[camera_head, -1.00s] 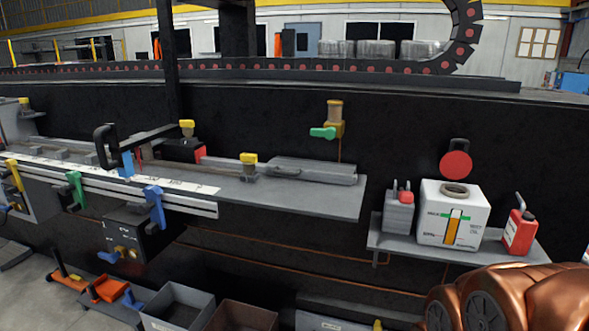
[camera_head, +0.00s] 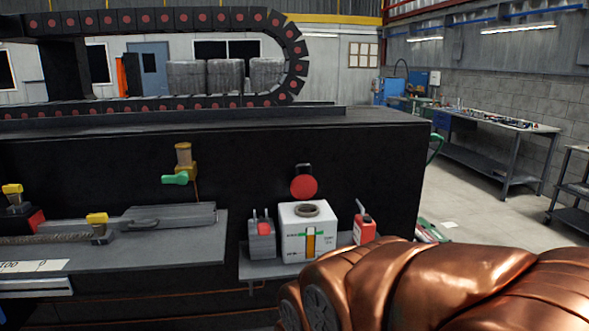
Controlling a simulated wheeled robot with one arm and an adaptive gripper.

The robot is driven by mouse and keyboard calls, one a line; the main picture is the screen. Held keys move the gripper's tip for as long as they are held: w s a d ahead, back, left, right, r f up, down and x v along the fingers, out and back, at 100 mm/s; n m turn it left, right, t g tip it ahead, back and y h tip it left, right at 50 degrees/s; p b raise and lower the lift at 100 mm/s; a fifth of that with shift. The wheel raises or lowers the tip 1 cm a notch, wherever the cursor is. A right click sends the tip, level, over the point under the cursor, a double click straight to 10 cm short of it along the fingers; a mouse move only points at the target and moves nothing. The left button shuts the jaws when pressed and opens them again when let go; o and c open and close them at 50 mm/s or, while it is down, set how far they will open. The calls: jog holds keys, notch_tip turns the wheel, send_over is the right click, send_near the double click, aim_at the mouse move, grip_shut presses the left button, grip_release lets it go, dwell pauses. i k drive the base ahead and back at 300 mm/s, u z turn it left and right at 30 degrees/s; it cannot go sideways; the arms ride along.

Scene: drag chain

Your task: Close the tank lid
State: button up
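The white tank (camera_head: 291,240) stands on a small grey shelf on the front of the black machine. Its round neck (camera_head: 308,210) on top is uncovered. A round red lid (camera_head: 303,187) with a black part behind it stands upright above and behind the neck, apart from it. The tank front has a level gauge with an orange column and green marks. A copper-coloured part of my arm fills the lower right and covers the right end of the shelf. My gripper's fingers are not in view.
On the shelf (camera_head: 257,272), a grey can (camera_head: 260,243) with a red cap stands left of the tank, and a red can (camera_head: 364,232) stands right. A green-handled valve (camera_head: 177,178) is at upper left. Open floor (camera_head: 470,213) and benches lie beyond the machine's right end.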

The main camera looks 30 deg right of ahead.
aim_at(303, 187)
jog(key=u, duration=0.15)
jog(key=k, duration=0.35)
jog(key=z, duration=0.85)
jog(key=i, duration=1.25)
jog(key=u, duration=0.8)
